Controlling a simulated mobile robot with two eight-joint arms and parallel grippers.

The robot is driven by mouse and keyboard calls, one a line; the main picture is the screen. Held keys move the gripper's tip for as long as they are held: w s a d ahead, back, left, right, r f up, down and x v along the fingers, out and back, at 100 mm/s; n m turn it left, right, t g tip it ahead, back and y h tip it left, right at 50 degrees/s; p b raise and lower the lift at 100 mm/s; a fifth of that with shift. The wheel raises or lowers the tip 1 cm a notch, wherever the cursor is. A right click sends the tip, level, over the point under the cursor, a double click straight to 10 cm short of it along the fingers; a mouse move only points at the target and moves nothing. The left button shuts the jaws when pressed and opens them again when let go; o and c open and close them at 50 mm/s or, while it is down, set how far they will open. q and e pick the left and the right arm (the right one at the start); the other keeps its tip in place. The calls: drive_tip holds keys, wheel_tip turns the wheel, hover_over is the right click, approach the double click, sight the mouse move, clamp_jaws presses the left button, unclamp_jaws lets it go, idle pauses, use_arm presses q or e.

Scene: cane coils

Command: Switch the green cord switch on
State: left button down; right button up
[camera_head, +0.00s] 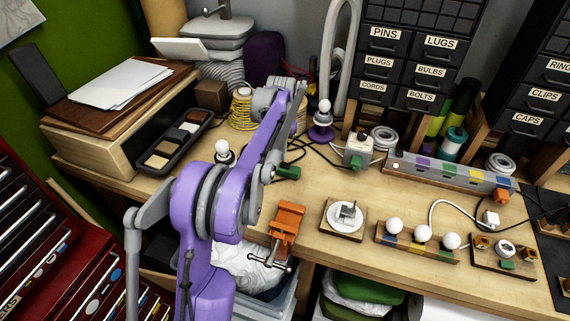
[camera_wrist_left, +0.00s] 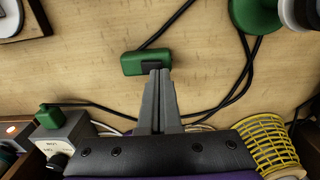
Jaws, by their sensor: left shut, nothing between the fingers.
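The green cord switch (camera_head: 289,173) lies on the wooden bench, just right of my left forearm in the head view. In the left wrist view the green cord switch (camera_wrist_left: 133,64) is a small green box with a dark rocker (camera_wrist_left: 154,66) at its right end and a black cord. My left gripper (camera_wrist_left: 159,74) is shut and empty. Its fingertips overlap the switch's lower right edge beside the rocker; I cannot tell whether they touch it. In the head view my left gripper (camera_head: 270,172) is largely hidden by the arm. My right gripper is not in view.
A white-bulb lamp (camera_head: 222,151) stands left of my arm; its green base (camera_wrist_left: 257,14) shows in the wrist view. A grey box with a green plug (camera_head: 357,151), a yellow coil (camera_head: 240,112), an orange vise (camera_head: 287,222) and black cords are near. Bare bench lies around the switch.

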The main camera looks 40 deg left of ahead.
sight(282, 163)
use_arm(q)
drive_tip(key=shift+f+b, duration=0.5)
drive_tip(key=shift+f, duration=0.55)
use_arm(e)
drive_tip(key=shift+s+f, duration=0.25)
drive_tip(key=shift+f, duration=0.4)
use_arm(q)
drive_tip(key=shift+r, duration=0.15)
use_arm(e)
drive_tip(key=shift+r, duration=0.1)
use_arm(q)
drive_tip(key=shift+r+p, duration=1.7)
drive_tip(key=shift+r, duration=1.75)
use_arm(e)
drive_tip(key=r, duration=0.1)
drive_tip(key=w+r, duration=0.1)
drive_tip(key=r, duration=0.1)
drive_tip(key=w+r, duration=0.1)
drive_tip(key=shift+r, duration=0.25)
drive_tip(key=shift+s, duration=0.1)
